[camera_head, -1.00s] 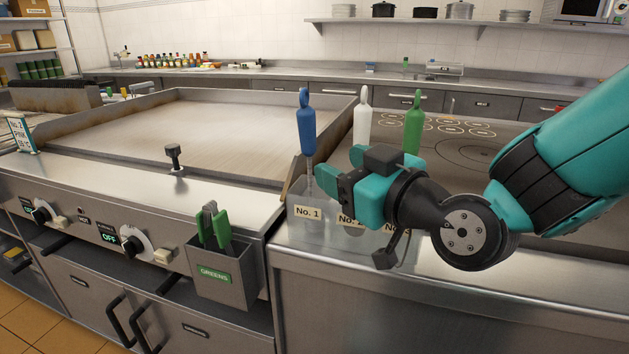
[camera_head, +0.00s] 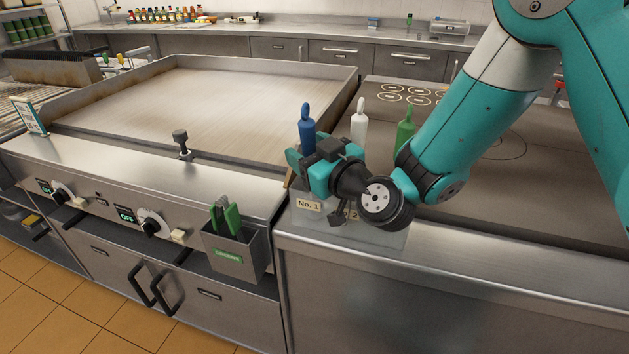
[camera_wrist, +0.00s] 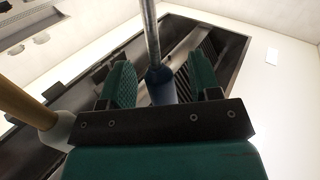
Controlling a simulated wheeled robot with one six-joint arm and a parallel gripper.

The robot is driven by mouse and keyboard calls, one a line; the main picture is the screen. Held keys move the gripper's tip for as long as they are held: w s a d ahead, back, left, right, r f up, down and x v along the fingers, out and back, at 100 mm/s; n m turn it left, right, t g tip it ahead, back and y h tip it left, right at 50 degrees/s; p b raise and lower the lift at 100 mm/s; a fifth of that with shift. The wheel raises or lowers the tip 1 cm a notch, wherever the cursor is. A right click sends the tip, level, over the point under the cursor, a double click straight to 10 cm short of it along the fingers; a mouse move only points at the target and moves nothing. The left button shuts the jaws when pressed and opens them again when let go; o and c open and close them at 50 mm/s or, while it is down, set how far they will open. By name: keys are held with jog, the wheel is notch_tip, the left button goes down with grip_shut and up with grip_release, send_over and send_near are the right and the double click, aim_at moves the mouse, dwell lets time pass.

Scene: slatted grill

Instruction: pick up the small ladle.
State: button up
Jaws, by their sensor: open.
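Three upright tools with handles stand in a row in a holder (camera_head: 372,238) labelled with numbers: a blue-handled one (camera_head: 307,130), a white-handled one (camera_head: 358,124) and a green-handled one (camera_head: 405,130). Their lower ends are hidden, so I cannot tell by shape which is the small ladle. My gripper (camera_head: 298,164) is at the blue-handled tool, below its handle's top. In the wrist view, my gripper (camera_wrist: 162,82) is open, with the blue handle (camera_wrist: 160,88) and its metal shaft between the two fingers. Gaps show on both sides of it.
A wide griddle (camera_head: 215,100) lies to the left, with a raised rim. A bin of green-handled tools (camera_head: 232,250) hangs on the front. A dark cooktop (camera_head: 500,190) lies to the right. My arm covers part of the holder and the cooktop.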

jog(key=shift+w+a+r+p, duration=0.25)
jog(key=shift+w+a+p, duration=0.2)
jog(key=shift+w+p, duration=0.25)
jog(key=shift+w+a+f, duration=0.1)
jog(key=shift+a+f, duration=0.05)
jog(key=shift+f, duration=0.1)
grip_shut()
jog(key=shift+r, duration=0.15)
